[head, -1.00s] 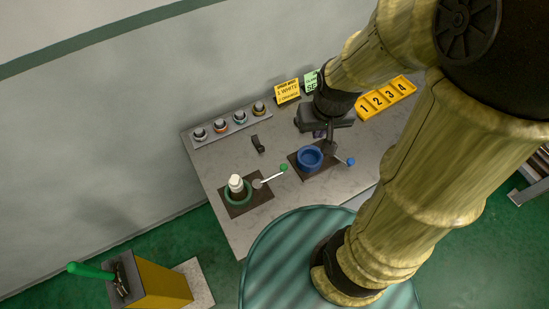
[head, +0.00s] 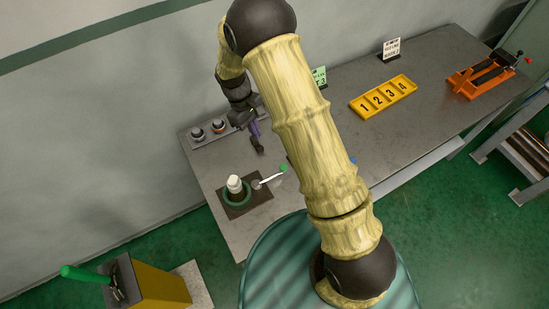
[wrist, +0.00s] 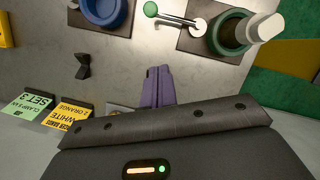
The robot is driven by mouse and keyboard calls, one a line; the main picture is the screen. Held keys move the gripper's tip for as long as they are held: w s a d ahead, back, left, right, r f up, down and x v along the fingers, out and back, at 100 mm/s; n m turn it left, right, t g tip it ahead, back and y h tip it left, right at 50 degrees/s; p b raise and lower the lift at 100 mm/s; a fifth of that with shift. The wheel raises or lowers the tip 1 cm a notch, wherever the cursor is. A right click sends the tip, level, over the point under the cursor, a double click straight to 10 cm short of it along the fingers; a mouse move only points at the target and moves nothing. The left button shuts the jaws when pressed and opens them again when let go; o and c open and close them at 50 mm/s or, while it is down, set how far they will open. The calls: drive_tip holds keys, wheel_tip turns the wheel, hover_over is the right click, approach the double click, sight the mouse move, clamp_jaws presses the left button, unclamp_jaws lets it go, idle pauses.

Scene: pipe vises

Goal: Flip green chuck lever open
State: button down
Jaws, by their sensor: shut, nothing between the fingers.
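The green chuck (head: 237,197) is a green ring on a dark plate at the near left of the table, with a white piece (head: 235,183) standing in it. Its lever (head: 270,179) is a pale rod with a green ball (head: 284,168) at the end, pointing right. In the wrist view the lever (wrist: 175,19) and its green ball (wrist: 150,9) show at the top. My gripper (head: 257,143) is behind the chuck, above the table, apart from the lever. Its purple fingers (wrist: 157,80) are shut and empty.
The blue chuck (wrist: 98,10) is mostly hidden behind my arm in the head view. A small black piece (wrist: 82,66) lies near my fingers. A rail with knobs (head: 207,132), label cards (wrist: 32,102) and a yellow numbered tray (head: 383,95) stand along the back.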

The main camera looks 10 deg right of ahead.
drive_tip(key=shift+d, duration=0.1)
drive_tip(key=p+x, duration=0.3)
drive_tip(key=x, duration=0.7)
drive_tip(key=shift+d+p, duration=0.15)
drive_tip(key=shift+p, duration=0.2)
drive_tip(key=shift+s+d+f+p, duration=0.1)
drive_tip(key=shift+s+d+p, duration=0.9)
drive_tip(key=shift+s+d, duration=0.2)
drive_tip(key=shift+d+f, duration=0.2)
